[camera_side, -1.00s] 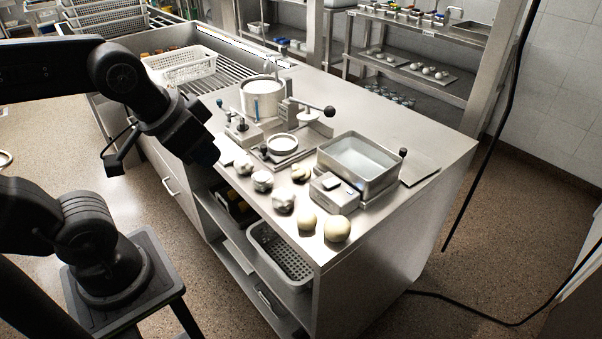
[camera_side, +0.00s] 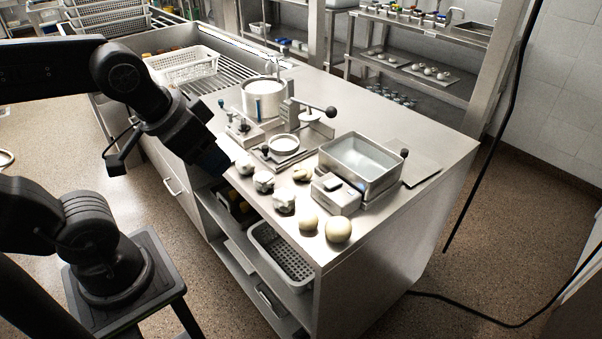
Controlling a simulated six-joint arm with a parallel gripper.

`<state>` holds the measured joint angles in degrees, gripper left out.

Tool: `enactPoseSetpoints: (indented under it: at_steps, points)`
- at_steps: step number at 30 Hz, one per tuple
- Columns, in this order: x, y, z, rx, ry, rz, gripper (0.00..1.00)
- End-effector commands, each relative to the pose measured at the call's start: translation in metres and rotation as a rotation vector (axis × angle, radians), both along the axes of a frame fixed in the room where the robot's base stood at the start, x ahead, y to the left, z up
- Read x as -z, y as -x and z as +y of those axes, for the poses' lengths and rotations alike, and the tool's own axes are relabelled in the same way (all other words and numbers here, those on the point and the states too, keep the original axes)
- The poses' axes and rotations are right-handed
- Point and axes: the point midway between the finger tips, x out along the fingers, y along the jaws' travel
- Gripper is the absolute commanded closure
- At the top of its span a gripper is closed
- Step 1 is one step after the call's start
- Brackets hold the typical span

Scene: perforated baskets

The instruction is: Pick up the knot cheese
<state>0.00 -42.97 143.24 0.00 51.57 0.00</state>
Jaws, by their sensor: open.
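Several small pale cheeses lie near the front edge of the steel counter (camera_side: 400,215). They include a lumpy white one (camera_side: 245,165), one behind the front row (camera_side: 302,175), a white one (camera_side: 264,182), a larger lumpy one (camera_side: 284,202) and two smooth round ones (camera_side: 308,223) (camera_side: 338,229). They are too small for me to tell which is the knot cheese. My gripper (camera_side: 221,168) is open, left of the leftmost cheese and apart from it, at the counter's front edge. Its fingers are dark and hard to make out.
A steel basin (camera_side: 385,185), a small scale-like box (camera_side: 335,197), a pot (camera_side: 262,108) and a lever press (camera_side: 285,145) stand behind the cheeses. A white perforated basket (camera_side: 182,68) is at the back left. A grey basket (camera_side: 275,262) sits on the shelf below.

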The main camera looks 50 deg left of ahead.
Motion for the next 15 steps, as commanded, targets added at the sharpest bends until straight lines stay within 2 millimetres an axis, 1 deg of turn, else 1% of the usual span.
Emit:
enactPoseSetpoints:
  at_steps: [1, 3, 10, 13, 15]
  points:
    - [0.0, 0.0, 0.0, 0.0, 0.0, 0.0, 0.38]
    - [0.0, 0.0, 0.0, 0.0, 0.0, 0.0, 0.32]
    - [0.0, -0.001, 0.0, -0.002, 0.0, 0.002, 0.32]
    - [-0.003, -0.01, 0.002, -0.017, 0.004, 0.018, 0.32]
    - [-0.006, -0.023, 0.004, -0.039, 0.008, 0.042, 0.32]
